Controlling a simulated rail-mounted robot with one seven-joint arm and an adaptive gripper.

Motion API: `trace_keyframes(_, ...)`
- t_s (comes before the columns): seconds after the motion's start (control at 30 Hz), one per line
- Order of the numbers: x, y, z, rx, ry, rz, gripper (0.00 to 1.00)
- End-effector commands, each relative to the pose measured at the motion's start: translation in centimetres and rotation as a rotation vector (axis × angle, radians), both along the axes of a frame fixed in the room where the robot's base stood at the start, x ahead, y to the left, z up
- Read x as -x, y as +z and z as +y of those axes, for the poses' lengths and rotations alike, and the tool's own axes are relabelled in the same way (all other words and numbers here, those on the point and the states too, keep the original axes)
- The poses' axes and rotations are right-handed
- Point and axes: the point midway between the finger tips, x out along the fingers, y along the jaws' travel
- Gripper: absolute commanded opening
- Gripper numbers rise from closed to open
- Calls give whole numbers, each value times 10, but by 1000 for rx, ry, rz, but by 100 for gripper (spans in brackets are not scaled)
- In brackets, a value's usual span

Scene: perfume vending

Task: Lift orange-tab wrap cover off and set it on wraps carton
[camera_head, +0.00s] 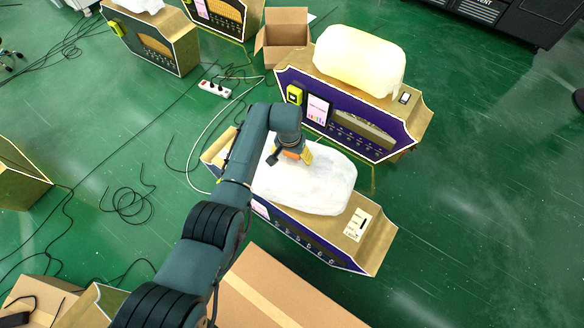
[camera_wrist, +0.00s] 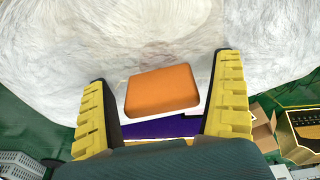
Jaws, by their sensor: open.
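The wrap cover (camera_head: 325,182) is a white, cloudy rounded shape on top of the nearer vending machine (camera_head: 362,232). It fills the upper part of the wrist view (camera_wrist: 190,35). Its orange tab (camera_wrist: 162,90) lies between my open fingers, with a gap on each side. In the head view the orange tab (camera_head: 292,155) shows just below my wrist. My gripper (camera_wrist: 165,100) is open and empty over the cover's edge; it also shows in the head view (camera_head: 290,157). Which box is the wraps carton is not clear.
An open cardboard box (camera_head: 284,38) stands at the back. A second machine (camera_head: 350,120) with a cream cover (camera_head: 360,60) stands close behind the nearer one. A large closed carton (camera_head: 265,290) is at the front. Cables and a power strip (camera_head: 214,88) lie on the green floor.

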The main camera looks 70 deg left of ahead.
Motion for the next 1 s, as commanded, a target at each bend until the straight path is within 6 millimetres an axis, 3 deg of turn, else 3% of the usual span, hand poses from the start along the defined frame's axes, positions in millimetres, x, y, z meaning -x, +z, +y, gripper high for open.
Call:
trace_keyframes(0.13, 0, 2, 0, -1, 0, -1, 94)
trace_keyframes(0.5, 0, 2, 0, -1, 0, -1, 23)
trace_keyframes(0.77, -1, 7, 0, -2, 0, -2, 22)
trace_keyframes(1.0, -1, 60, 1, -5, 0, -3, 22)
